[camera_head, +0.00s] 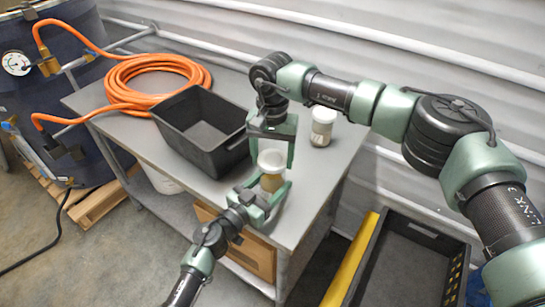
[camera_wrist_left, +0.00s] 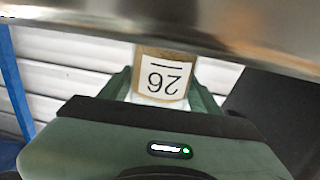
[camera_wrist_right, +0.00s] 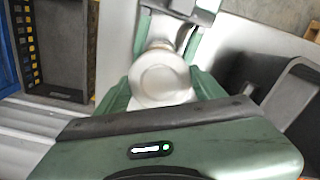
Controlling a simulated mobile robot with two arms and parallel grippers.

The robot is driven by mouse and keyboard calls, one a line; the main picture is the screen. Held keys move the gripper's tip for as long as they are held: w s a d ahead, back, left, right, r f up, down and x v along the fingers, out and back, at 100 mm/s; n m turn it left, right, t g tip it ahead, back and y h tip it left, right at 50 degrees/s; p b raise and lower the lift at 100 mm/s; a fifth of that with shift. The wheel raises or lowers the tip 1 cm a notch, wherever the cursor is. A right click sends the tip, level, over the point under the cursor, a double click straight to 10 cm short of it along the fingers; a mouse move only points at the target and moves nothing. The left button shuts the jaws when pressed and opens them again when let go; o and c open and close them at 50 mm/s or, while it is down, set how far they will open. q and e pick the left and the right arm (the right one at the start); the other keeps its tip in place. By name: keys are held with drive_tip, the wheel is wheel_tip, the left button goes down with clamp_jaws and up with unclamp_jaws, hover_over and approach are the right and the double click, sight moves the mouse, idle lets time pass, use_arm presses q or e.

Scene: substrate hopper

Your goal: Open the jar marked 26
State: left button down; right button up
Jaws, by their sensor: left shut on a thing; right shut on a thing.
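The jar marked 26 (camera_head: 270,183) is held at the front part of the grey table, its brownish body below a white lid (camera_head: 271,160). Its label reads 26, upside down, in the left wrist view (camera_wrist_left: 163,77). My left gripper (camera_head: 268,194) is shut on the jar body from the front. My right gripper (camera_head: 273,150) comes from above and is shut on the lid; the round white lid shows between its fingers in the right wrist view (camera_wrist_right: 158,78). I cannot tell whether the lid is loose on the jar.
A second white-lidded jar (camera_head: 322,126) stands behind on the table (camera_head: 310,172). A black open bin (camera_head: 203,160) and a coiled orange hose (camera_head: 135,75) take up the table's left part. A black crate (camera_head: 405,265) stands at the lower right, beside a yellow bar (camera_head: 350,258).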

sight(272, 158)
drive_tip(key=shift+r, duration=2)
use_arm(q)
drive_tip(key=shift+c, duration=1.3)
unclamp_jaws()
